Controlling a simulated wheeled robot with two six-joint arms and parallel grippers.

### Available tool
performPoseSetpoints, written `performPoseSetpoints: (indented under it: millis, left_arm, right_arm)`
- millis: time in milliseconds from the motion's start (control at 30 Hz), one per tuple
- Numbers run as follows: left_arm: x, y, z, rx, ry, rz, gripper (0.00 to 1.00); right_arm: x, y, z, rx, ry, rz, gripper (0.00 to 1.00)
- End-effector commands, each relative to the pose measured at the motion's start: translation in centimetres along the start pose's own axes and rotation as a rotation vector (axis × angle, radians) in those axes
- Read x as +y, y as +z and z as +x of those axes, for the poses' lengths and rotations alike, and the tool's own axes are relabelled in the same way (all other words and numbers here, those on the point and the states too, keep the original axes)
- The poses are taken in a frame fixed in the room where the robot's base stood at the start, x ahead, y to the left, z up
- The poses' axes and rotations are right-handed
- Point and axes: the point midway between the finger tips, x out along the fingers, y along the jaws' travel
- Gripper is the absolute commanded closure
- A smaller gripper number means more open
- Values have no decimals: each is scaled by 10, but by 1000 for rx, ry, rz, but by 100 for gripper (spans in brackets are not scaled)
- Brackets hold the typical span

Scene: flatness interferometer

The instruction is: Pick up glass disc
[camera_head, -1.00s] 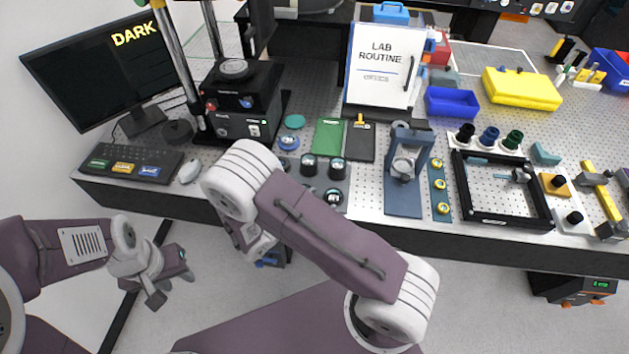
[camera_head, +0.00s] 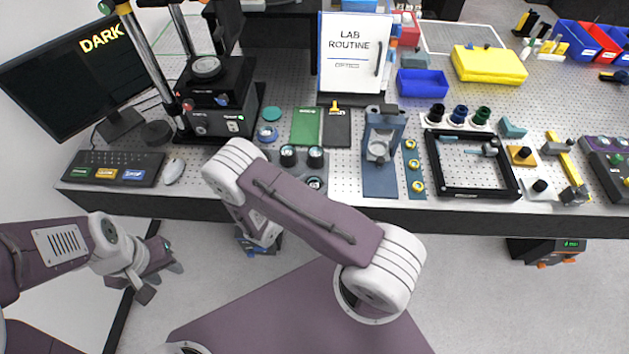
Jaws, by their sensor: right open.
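I cannot tell for certain which item is the glass disc. A pale round piece (camera_head: 378,150) sits in an upright blue stand (camera_head: 380,181) on the bench. Several dark round pieces with glassy teal tops (camera_head: 288,154) stand on a grey holder, partly hidden by my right arm. My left gripper (camera_head: 160,281) is open and empty, low at the left, in front of and below the bench edge. My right gripper (camera_head: 260,246) hangs below the front bench edge, largely hidden behind its own wrist. It is open, apart from the bench items.
A black box instrument (camera_head: 215,121) with a post stands at the left, by a monitor (camera_head: 72,75) and keyboard (camera_head: 113,168). A black square frame (camera_head: 474,191) lies right of the blue stand. A blue bin (camera_head: 423,83) and yellow case (camera_head: 489,64) are behind.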

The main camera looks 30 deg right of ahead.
Motion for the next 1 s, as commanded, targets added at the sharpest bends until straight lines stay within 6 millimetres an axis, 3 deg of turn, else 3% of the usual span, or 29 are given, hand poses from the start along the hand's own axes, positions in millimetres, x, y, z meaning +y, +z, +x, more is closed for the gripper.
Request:
performPoseSetpoints:
  millis: [100, 300, 500, 767, 1000]
  left_arm:
    - [0, 0, -3, 0, 0, 0, 64]
    - [0, 0, -2, 0, 0, 0, 64]
    - [0, 0, -2, 0, 0, 0, 64]
    - [0, 0, -1, 0, 0, 0, 64]
    - [0, 1, 5, 0, 0, 0, 64]
  right_arm:
    - [0, 0, 10, 0, -1, 1, 39]
    - [0, -1, 10, 0, 0, 1, 42]
    - [0, -1, 10, 0, 1, 1, 92]
    - [0, 1, 9, 0, 1, 1, 92]
    - [1, 26, -1, 0, 2, 4, 92]
